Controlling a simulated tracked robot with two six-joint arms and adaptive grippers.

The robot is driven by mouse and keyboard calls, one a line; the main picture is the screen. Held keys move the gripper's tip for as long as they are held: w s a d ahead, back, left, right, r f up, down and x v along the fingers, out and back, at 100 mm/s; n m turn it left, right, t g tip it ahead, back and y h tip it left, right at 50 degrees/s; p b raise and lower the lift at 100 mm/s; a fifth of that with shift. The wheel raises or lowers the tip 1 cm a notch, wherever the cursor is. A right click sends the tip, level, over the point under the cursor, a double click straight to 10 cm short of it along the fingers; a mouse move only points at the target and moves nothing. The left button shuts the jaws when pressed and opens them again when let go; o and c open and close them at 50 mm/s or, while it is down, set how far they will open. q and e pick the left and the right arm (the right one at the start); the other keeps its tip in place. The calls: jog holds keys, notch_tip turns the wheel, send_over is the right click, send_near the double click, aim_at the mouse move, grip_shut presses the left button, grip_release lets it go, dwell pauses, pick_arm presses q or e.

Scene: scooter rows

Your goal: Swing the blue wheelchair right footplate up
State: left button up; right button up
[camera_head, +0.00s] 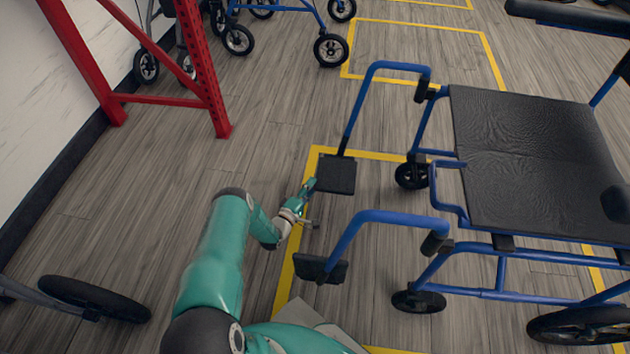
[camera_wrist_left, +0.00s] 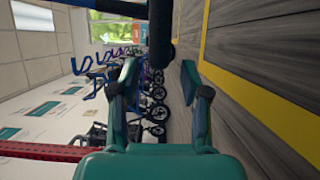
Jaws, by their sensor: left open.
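The blue wheelchair (camera_head: 385,66) stands at the right, facing left, with a black seat. Its right footplate (camera_head: 336,174), the farther one, is a dark square lying flat at the end of its blue hanger tube. My left gripper (camera_head: 309,204) is open, just left of and nearer than this plate. In the left wrist view a dark slab, apparently the plate edge-on (camera_wrist_left: 160,32), lines up with the gap between the open fingers (camera_wrist_left: 160,82). I cannot tell whether they touch. My right gripper is not in view.
The left footplate (camera_head: 320,268) hangs close below my left gripper. A red rack post (camera_head: 205,75) stands at the upper left. Other blue-framed wheeled aids (camera_head: 290,8) stand behind.

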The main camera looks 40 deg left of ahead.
pick_arm(q)
jog(key=w, duration=0.1)
jog(key=w+b, duration=0.1)
jog(key=w, duration=0.3)
jog(key=shift+a+b, duration=0.3)
jog(key=shift+a, duration=0.1)
jog(key=shift+s, duration=0.1)
grip_shut()
